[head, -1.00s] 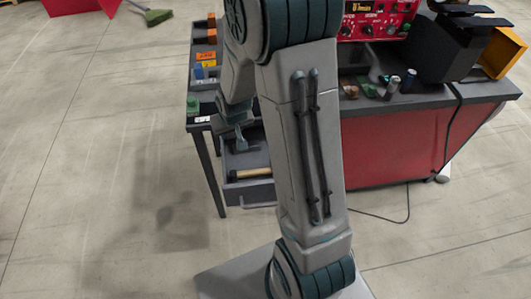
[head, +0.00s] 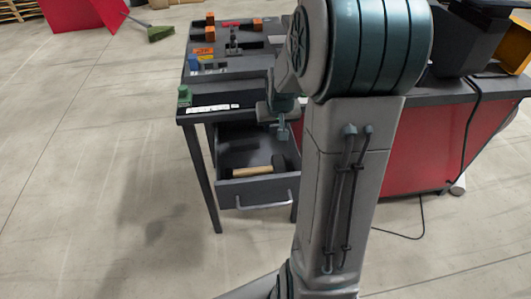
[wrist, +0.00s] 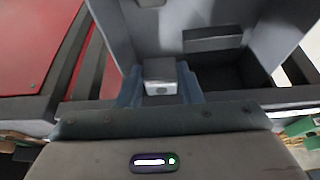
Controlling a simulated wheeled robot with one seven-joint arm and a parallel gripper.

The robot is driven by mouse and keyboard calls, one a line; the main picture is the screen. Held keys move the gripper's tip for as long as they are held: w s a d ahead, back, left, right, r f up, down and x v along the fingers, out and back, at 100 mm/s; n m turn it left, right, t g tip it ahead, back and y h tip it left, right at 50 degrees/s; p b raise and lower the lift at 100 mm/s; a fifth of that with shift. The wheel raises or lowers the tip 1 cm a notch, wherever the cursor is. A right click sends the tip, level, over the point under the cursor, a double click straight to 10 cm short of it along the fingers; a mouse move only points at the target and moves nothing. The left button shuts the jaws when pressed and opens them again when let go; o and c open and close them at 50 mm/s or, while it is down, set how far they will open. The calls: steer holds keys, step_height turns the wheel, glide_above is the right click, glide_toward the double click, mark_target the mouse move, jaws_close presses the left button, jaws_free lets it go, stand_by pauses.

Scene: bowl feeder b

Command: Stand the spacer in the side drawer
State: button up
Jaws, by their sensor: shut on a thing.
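The spacer (wrist: 160,76) is a small grey block with a round mark on its face, seen in the wrist view. My gripper (wrist: 160,88) is shut on it, one bluish finger on each side. In the head view my gripper (head: 283,132) is at the right side of the open side drawer (head: 256,190), near the table's edge, pointing down. The spacer is not clear in that view. The wrist view shows grey drawer-like walls beyond the spacer, but I cannot tell its height above the floor.
A hammer (head: 252,172) with a wooden handle lies in the drawer's front part. A green piece (head: 184,95) and several orange and blue blocks stand on the tabletop (head: 225,72). A red cabinet side (head: 430,150) is at the right.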

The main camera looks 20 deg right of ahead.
step_height(320, 180, down, 7)
steer(key=shift+f+b, duration=0.1)
steer(key=shift+b, duration=0.5)
steer(key=shift+f+b, duration=0.55)
steer(key=o, duration=1)
